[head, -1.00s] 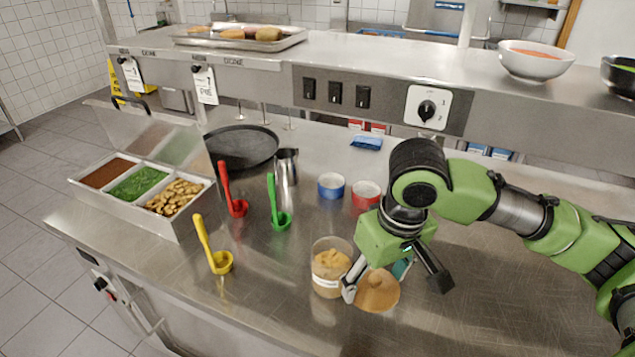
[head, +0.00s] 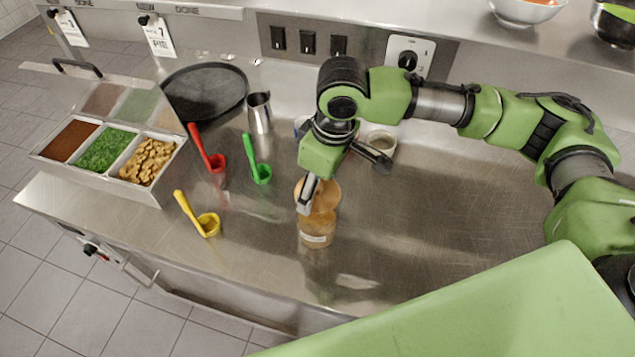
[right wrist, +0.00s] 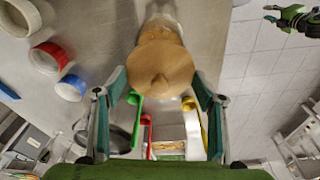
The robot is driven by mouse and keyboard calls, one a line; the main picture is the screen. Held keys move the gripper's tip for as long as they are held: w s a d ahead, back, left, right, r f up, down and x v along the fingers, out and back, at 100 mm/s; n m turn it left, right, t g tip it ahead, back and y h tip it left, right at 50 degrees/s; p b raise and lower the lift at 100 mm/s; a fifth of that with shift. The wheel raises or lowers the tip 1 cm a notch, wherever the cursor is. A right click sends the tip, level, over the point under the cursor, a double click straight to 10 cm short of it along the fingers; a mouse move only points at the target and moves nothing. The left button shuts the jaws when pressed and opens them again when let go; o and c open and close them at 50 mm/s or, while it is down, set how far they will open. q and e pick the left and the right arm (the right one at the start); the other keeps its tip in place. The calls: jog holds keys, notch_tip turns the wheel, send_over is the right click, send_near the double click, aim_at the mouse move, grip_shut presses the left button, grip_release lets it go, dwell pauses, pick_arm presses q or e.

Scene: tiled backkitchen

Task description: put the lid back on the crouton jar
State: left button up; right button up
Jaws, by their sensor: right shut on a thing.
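The crouton jar (head: 317,240) stands upright on the steel counter, clear-sided with a white label and tan contents. The round tan lid (head: 325,197), with a knob, is over the jar's mouth and looks tilted. I cannot tell whether it touches the rim. My right gripper (head: 340,180) is shut on the lid. In the right wrist view the lid (right wrist: 160,72) sits between the two fingers, hiding part of the jar (right wrist: 162,12). My left gripper is outside the head view; a small green and black part (right wrist: 292,18) in the wrist view may be it, jaws unclear.
Yellow (head: 208,225), red (head: 216,163) and green (head: 261,174) ladles stand left of the jar. Beyond are a topping container (head: 160,190), a dark pan (head: 205,92) and a metal jug (head: 260,112).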

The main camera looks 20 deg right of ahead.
aim_at(318, 194)
notch_tip(318, 194, down, 3)
jog(key=b, duration=0.3)
jog(key=shift+w+f, duration=0.15)
jog(key=shift+f, duration=0.9)
pick_arm(q)
jog(key=f, duration=0.2)
jog(key=w+f, duration=0.1)
jog(key=f, duration=0.1)
jog(key=shift+w, duration=0.2)
jog(key=shift+d+r+p, duration=0.1)
jog(key=shift+r+p, duration=0.9)
jog(key=shift+r, duration=0.15)
jog(key=shift+r+p, duration=0.5)
pick_arm(e)
jog(key=shift+f, duration=0.15)
dwell(0.6)
pick_arm(q)
jog(key=shift+r+p, duration=0.6)
dwell(0.5)
